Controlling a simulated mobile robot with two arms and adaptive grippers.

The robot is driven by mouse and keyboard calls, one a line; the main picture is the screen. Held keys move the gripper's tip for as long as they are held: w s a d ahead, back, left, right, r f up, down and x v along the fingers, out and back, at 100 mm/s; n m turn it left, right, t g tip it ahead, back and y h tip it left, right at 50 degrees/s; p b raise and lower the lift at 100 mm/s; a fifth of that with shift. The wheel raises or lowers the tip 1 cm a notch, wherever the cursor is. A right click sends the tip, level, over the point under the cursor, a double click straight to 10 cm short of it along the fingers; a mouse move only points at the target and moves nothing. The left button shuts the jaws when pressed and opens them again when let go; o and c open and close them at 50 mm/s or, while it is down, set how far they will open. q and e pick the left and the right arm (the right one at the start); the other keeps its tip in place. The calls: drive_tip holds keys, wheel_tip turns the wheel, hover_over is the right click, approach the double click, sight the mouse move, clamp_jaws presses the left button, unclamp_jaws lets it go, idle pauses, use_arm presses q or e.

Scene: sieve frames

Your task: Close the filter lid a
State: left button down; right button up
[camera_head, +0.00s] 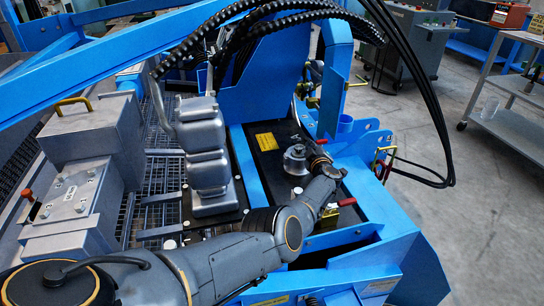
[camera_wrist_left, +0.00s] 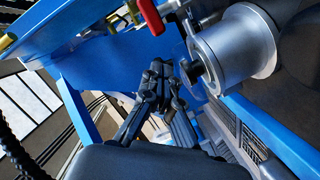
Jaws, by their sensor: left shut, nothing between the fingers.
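I cannot tell for sure which part is filter lid a. A silver round metal housing (camera_head: 296,160) stands on the dark plate of the blue machine; a large silver cylinder (camera_wrist_left: 238,48) fills the upper right of the left wrist view. My left arm reaches in across the machine, and its gripper (camera_head: 312,145) is just beyond and right of the housing, partly hidden by my own wrist. In the left wrist view my left gripper (camera_wrist_left: 157,72) is shut and empty, beside the cylinder and apart from it. My right gripper is not in view.
A red-handled lever (camera_wrist_left: 150,16) is above the fingers in the wrist view; a red handle (camera_head: 347,202) sits near my wrist. Grey boxes (camera_head: 88,128) with a yellow handle stand at left. Black hoses (camera_head: 425,90) arch overhead. Open floor lies right.

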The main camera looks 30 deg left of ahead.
use_arm(q)
drive_tip(key=shift+f, duration=0.15)
drive_tip(key=shift+d, duration=0.1)
idle(0.4)
wheel_tip(320, 180, up, 10)
idle(0.6)
